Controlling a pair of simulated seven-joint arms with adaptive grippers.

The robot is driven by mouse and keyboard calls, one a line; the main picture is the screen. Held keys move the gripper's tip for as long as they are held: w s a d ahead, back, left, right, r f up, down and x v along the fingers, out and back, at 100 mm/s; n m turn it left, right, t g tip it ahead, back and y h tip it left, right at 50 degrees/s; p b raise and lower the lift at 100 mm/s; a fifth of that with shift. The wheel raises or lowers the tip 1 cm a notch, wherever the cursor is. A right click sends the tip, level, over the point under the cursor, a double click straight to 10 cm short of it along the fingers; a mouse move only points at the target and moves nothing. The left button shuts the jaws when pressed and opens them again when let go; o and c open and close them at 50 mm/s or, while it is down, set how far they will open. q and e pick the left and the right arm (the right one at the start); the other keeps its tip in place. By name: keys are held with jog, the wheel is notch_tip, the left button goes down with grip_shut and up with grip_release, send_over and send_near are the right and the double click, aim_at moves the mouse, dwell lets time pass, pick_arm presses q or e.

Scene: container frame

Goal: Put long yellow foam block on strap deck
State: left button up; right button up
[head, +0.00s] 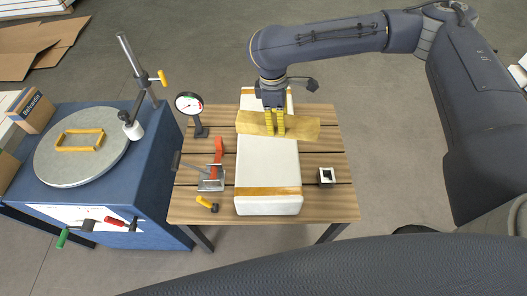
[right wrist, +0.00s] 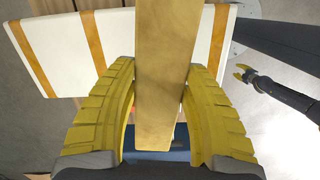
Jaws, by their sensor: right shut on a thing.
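The long yellow foam block (head: 300,127) lies crosswise over the far half of the white strap deck (head: 268,162), overhanging both sides in the head view. I cannot tell if it touches the deck. My right gripper (head: 275,127) is shut on the block near its middle. In the right wrist view, its yellow fingers flank the block (right wrist: 168,60), with the deck (right wrist: 116,45) and its tan straps behind. My left gripper (right wrist: 242,74) shows small at the right of that view, empty and open, away from the block. It is outside the head view.
The slatted table (head: 325,200) holds a dial gauge (head: 189,104), a red-handled clamp (head: 213,180), an orange-black piece (head: 207,203) and a small dark block (head: 326,177). The blue cart (head: 165,165) at left carries a round plate (head: 60,168) with a yellow frame (head: 80,131).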

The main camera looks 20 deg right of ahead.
jog(key=w+d+f+n, duration=0.2)
jog(key=w+d+n, duration=0.3)
jog(key=d, duration=0.3)
jog(key=w+d+f+n+t, duration=0.1)
jog(key=w+d+f+n, duration=0.1)
jog(key=w+d+n, duration=0.3)
jog(key=w+d+f+n+t, duration=0.1)
jog(key=w+d+f+n, duration=0.1)
jog(key=w+d+n, duration=0.4)
jog(key=shift+d+n+y, duration=0.4)
jog(key=shift+d+n, duration=1.4)
jog(key=shift+d, duration=1)
jog(key=shift+f, duration=0.2)
notch_tip(320, 180, down, 20)
jog(key=shift+r, duration=0.1)
jog(key=o, duration=0.9)
